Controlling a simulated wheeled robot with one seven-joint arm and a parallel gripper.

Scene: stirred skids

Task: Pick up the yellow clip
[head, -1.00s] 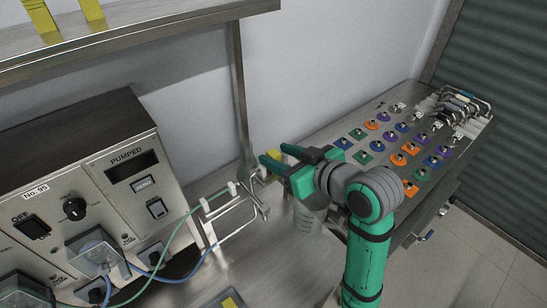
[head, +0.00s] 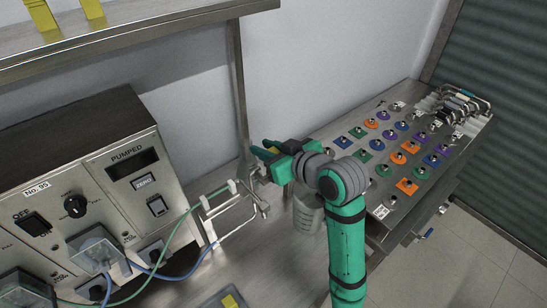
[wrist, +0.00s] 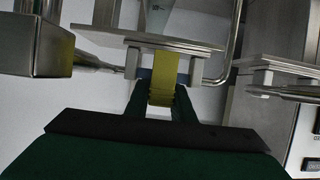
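The yellow clip (wrist: 163,78) shows in the wrist view between my gripper's two dark green fingers, in front of a metal plate and bent metal tubing. My gripper (wrist: 160,98) reaches around it from below in that view. The clip's sides lie very close to the fingers, but I cannot tell whether they touch it. In the head view my gripper (head: 264,148) is beside the back wall, right of the shelf post, and its fingers hide most of the clip.
A pump unit (head: 85,190) stands at the left, with cables and a wire holder (head: 230,215) beside it. A panel with coloured connectors (head: 400,160) is at the right. A shelf (head: 130,45) hangs above. Another yellow piece lies in a tray (head: 213,303) at the bottom.

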